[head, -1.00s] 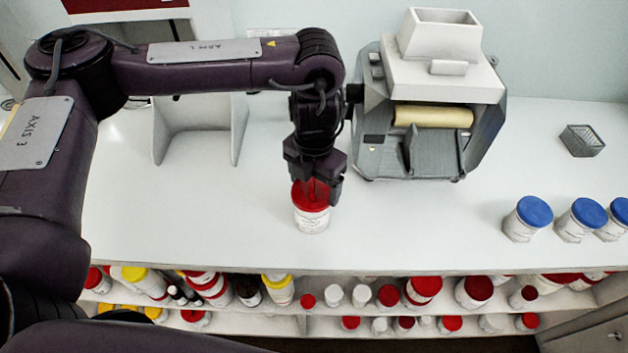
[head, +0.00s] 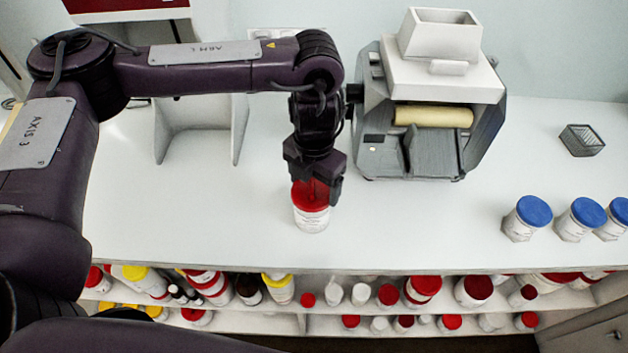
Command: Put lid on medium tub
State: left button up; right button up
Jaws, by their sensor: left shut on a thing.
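A white tub (head: 312,220) with a printed label stands upright on the white counter, left of the mill. A red lid (head: 302,196) sits at its top; whether it is fully seated I cannot tell. My left gripper (head: 316,190) points down over the tub, shut on the red lid. Its fingers hide part of the lid. My right gripper does not show.
The cream mill (head: 440,90) with its roller and hopper stands behind and right of the tub. Several blue-lidded tubs (head: 535,211) stand at the right, near a small dark wire basket (head: 582,140). Shelves (head: 300,325) of tubs lie below the counter's front edge. The counter middle right is clear.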

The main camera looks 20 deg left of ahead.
pick_arm(q)
jog(key=shift+f, duration=0.15)
dwell(0.3)
jog(key=shift+f, duration=0.2)
jog(key=shift+f, duration=0.15)
dwell(0.8)
jog(key=o, duration=0.9)
notch_tip(320, 180, up, 5)
jog(key=p, duration=0.4)
jog(key=shift+f+p, duration=0.15)
jog(key=shift+p, duration=0.25)
